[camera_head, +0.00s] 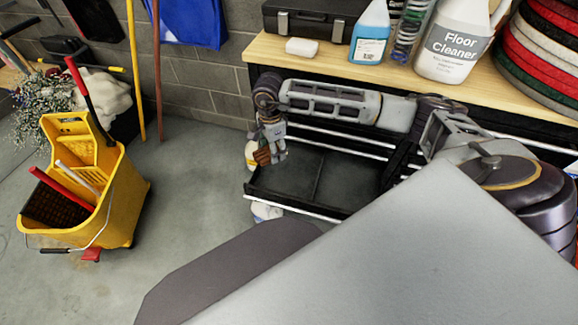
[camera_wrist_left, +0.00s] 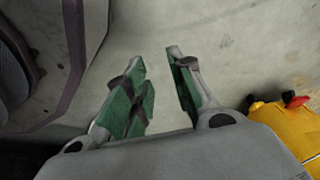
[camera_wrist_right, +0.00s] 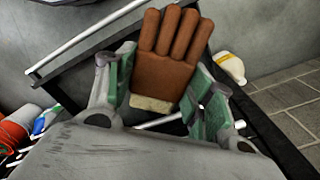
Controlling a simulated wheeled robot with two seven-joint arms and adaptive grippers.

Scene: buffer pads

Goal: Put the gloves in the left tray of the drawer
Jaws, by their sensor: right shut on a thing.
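A brown glove with a pale cuff (camera_wrist_right: 172,55) is between the green-padded fingers of my right gripper (camera_wrist_right: 158,82) in the right wrist view, its fingers pointing away. In the head view the right gripper (camera_head: 270,138) hangs at the left end of the open black drawer, and the glove (camera_head: 262,156) shows below it, small and partly hidden. The glove appears to be above the left tray (camera_head: 288,178) near its left wall; its exact height is unclear. My left gripper (camera_wrist_left: 155,62) is open and empty above the floor, outside the head view.
A wooden bench top (camera_head: 335,58) with a white bottle (camera_head: 455,40), a blue bottle (camera_head: 370,35) and a black case (camera_head: 310,20) stands over the drawer. White bottles (camera_head: 265,211) stand beside the drawer. A yellow mop bucket (camera_head: 105,190) is at left; floor between is clear.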

